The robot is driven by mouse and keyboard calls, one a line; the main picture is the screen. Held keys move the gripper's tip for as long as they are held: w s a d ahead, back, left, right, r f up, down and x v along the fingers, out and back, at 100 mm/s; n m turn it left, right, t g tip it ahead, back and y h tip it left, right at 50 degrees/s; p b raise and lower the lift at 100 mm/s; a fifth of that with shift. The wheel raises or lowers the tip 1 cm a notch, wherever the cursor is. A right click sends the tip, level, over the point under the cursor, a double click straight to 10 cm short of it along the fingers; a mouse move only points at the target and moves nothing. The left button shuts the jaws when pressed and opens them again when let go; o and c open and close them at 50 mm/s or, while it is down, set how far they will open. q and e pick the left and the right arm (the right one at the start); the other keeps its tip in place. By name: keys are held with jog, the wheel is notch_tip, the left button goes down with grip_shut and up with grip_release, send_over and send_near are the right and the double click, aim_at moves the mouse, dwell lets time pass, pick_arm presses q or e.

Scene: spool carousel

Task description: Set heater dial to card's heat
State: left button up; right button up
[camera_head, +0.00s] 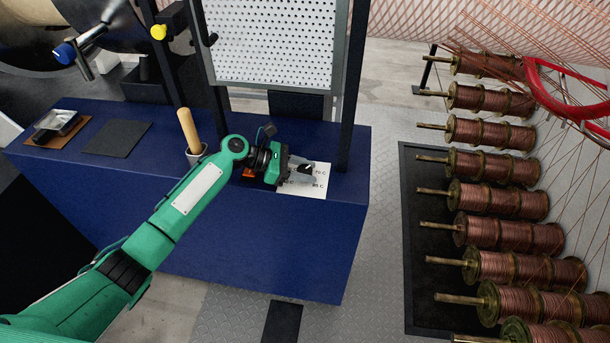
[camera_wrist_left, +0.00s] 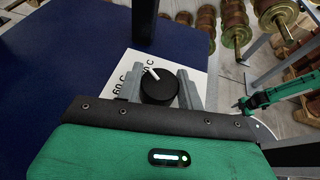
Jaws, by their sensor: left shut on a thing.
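A white plate (camera_head: 318,188) with printed temperatures lies at the right end of the blue bench; "70 C" and "85 C" show in the head view. In the left wrist view, a round black dial (camera_wrist_left: 158,91) with a white pointer sits on this plate (camera_wrist_left: 136,64). The pointer aims up and left, at a partly covered label ending in "0 C"; "60 C" is further left. My left gripper (camera_head: 303,172) is shut on the dial, one finger on each side. My right gripper (camera_wrist_left: 244,104) is small at the right of the wrist view; its jaws are unclear. No heat card is readable.
A dark mat (camera_head: 116,138) and a brown board (camera_head: 45,138) lie further left. A perforated panel (camera_head: 275,42) rises behind. Copper spools (camera_head: 500,200) fill the right side.

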pick_arm(q)
jog(key=m+g+b, duration=0.1)
jog(key=m+g, duration=0.3)
jog(key=shift+g+y, duration=0.3)
jog(key=shift+b, duration=0.3)
pick_arm(e)
jog(key=shift+w+a+f, duration=0.15)
jog(key=shift+w+f, duration=0.05)
jog(key=shift+w, duration=0.4)
jog(key=shift+w+a+f, duration=0.1)
jog(key=shift+w+f, duration=0.05)
jog(key=shift+w, duration=0.55)
pick_arm(q)
jog(key=shift+f, duration=0.1)
jog(key=o, duration=1)
jog(key=shift+g, duration=0.3)
pick_arm(e)
jog(key=shift+r, duration=0.15)
